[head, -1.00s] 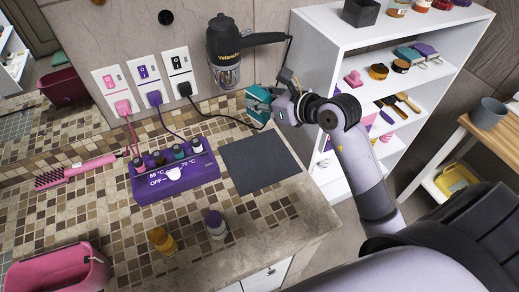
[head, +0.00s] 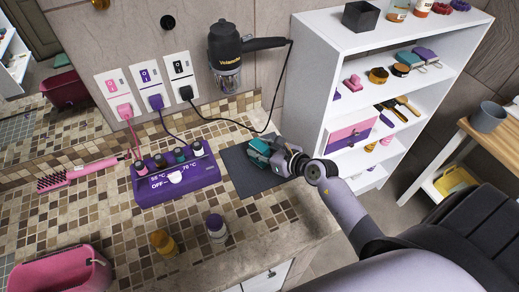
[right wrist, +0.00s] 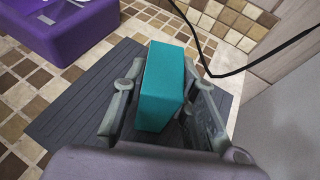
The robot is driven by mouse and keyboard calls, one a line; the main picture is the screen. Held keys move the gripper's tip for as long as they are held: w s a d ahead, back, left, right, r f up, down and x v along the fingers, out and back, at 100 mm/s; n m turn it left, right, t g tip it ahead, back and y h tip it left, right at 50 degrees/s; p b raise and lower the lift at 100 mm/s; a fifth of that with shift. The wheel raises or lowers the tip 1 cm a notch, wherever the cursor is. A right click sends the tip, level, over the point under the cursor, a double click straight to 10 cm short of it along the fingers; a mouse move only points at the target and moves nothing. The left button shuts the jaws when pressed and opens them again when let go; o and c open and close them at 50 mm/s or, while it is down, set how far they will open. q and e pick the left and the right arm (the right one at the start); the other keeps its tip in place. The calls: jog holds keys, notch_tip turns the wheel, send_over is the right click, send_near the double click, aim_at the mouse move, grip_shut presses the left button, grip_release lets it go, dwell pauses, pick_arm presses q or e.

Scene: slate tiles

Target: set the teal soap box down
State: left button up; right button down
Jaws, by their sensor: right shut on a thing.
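The teal soap box (head: 258,148) is held in my right gripper (head: 268,155), over the dark grey ribbed mat (head: 243,178) on the tiled counter. In the right wrist view the teal soap box (right wrist: 161,85) stands between the two fingers of my right gripper (right wrist: 158,100), with the mat (right wrist: 65,125) below it. The fingers are shut on its sides. I cannot tell whether the box touches the mat. My left gripper is not in view.
A purple heater box (head: 172,182) stands left of the mat. A black cord (head: 235,122) runs behind it. A purple-capped bottle (head: 216,228) and an amber bottle (head: 163,242) stand in front. A white shelf unit (head: 312,85) rises at the right.

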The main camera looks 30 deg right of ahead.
jog(key=shift+f, duration=0.15)
jog(key=c, duration=1.7)
grip_release()
jog(key=o, duration=0.4)
